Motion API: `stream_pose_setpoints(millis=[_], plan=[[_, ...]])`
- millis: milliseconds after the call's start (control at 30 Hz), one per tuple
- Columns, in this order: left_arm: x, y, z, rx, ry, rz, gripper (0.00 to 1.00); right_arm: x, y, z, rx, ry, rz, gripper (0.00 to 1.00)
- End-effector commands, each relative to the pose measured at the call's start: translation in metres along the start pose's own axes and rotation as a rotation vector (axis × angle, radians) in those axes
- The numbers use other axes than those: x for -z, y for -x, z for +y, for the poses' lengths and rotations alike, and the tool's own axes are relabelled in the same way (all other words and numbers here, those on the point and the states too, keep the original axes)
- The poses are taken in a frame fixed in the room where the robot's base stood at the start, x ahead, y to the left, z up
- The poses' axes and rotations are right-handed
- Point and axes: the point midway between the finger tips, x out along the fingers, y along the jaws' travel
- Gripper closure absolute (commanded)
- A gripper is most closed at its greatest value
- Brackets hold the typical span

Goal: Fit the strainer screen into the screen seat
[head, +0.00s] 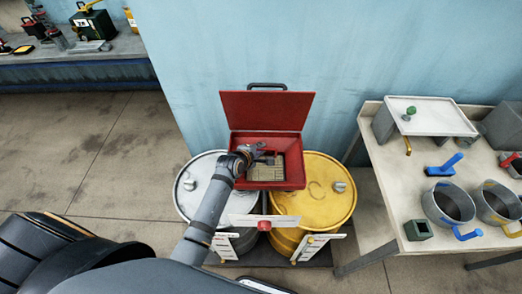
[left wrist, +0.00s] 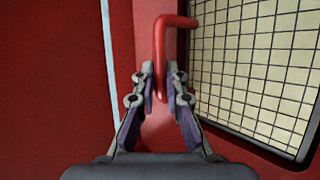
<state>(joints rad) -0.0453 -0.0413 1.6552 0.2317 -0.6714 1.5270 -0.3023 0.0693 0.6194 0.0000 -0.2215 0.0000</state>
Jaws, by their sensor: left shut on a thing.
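The strainer screen (head: 292,166) is a tan mesh with black grid lines and a dark frame. It shows inside the open red box, and its mesh fills the right side of the left wrist view (left wrist: 262,62). My left gripper (head: 258,152) reaches over the box from the left. In the left wrist view its fingers (left wrist: 166,92) are closed around a bent red handle (left wrist: 160,50) at the screen's left edge. Whether the screen rests in its seat cannot be told; the seat is not clearly seen. My right gripper is not in view.
The red box's lid (head: 266,110) stands open at the back. A white drum (head: 188,184) and a yellow drum (head: 335,205) stand under it. On the right, a table (head: 440,240) holds pots (head: 448,204), a blue-handled tool (head: 444,166) and a small raised stand (head: 440,118).

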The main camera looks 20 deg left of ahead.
Motion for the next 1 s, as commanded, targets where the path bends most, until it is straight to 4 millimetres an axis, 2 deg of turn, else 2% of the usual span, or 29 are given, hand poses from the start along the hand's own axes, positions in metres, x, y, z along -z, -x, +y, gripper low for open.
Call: stream_pose_setpoints(millis=[67, 100, 267, 567, 667, 767, 1000], plan=[[0.0, -0.001, 0.0, -0.001, 0.0, 0.0, 1.0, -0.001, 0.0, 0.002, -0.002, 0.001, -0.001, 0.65], [0.0, -0.001, -0.002, 0.001, 0.0, 0.0, 0.88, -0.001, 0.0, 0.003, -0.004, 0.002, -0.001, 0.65], [0.0, -0.001, -0.001, 0.0, 0.0, 0.0, 0.66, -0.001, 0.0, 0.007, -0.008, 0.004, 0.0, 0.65], [0.0, 0.0, 0.001, -0.001, 0.0, 0.0, 0.66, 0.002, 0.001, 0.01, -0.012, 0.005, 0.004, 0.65], [0.0, 0.008, 0.0, -0.002, -0.001, 0.0, 0.66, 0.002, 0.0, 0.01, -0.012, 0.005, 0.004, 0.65], [0.0, 0.027, 0.0, -0.001, -0.001, 0.0, 0.66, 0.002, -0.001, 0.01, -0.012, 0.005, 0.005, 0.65], [0.001, 0.085, -0.001, 0.0, -0.003, 0.0, 0.66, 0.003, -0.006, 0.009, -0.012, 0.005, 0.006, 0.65]])
